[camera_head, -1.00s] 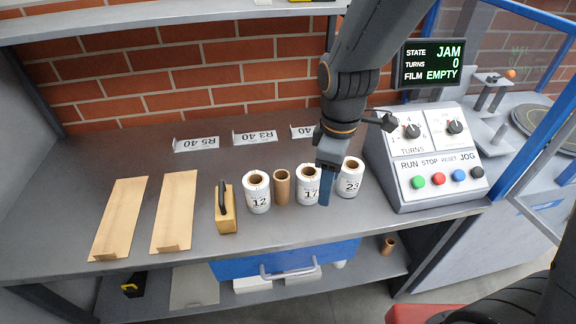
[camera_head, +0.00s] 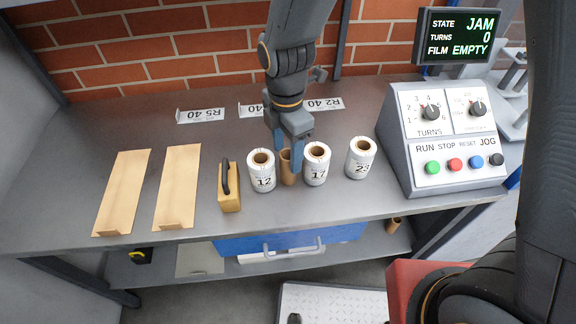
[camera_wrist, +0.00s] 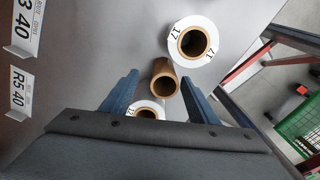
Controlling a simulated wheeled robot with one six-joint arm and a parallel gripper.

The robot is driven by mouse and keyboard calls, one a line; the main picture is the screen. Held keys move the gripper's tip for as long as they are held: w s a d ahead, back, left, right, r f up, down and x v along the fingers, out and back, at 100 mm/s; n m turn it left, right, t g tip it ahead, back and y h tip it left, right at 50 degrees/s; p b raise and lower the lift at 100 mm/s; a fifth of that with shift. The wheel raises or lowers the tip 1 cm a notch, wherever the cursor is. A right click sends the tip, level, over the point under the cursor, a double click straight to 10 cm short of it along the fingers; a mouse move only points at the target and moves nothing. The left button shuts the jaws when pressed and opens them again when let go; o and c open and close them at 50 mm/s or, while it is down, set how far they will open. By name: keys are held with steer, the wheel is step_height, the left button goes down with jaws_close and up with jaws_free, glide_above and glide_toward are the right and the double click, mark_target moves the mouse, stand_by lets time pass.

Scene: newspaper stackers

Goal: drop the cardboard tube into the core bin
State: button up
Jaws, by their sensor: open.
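The brown cardboard tube (camera_head: 288,177) stands upright on the bench between the rolls marked 12 (camera_head: 262,177) and 17 (camera_head: 315,170). My gripper (camera_head: 288,161) is open at the tube, with its blue fingers to either side of the upper part. In the wrist view the tube (camera_wrist: 164,84) shows its open end between the spread fingers, with a visible gap to each finger. I cannot tell which container is the core bin; a green mesh-like container (camera_wrist: 301,128) shows at the right of the wrist view.
A roll marked 23 (camera_head: 360,160) stands right of roll 17. A yellow block with a black handle (camera_head: 229,193) stands left. The control console (camera_head: 445,145) is at the right. Another brown tube (camera_head: 394,225) is on the lower shelf. Bare bench lies behind the left boards.

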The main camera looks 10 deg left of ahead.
mark_target(289, 168)
steer(key=f, duration=0.1)
steer(key=f+p, duration=0.1)
steer(key=f, duration=0.3)
steer(key=shift+s+d+p, duration=0.25)
steer(key=shift+d+p, duration=0.1)
steer(key=shift+p, duration=0.05)
steer(key=shift+f, duration=0.65)
steer(key=c, duration=1.2)
steer(key=shift+r, duration=0.2)
